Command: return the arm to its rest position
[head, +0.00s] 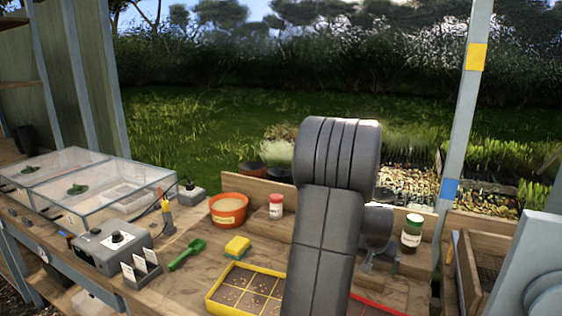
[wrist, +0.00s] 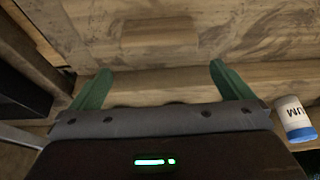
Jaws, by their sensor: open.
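My arm (head: 325,240) rises through the middle of the head view and bends over at the top. My gripper is mostly hidden behind it there. In the wrist view my gripper (wrist: 161,70) has its two green fingers spread wide apart, with nothing between them. Beyond the fingertips are bare wooden boards and a small wooden block (wrist: 160,32).
A white container with a blue end (wrist: 294,118) is right of the fingers. A post (head: 463,110) stands right.

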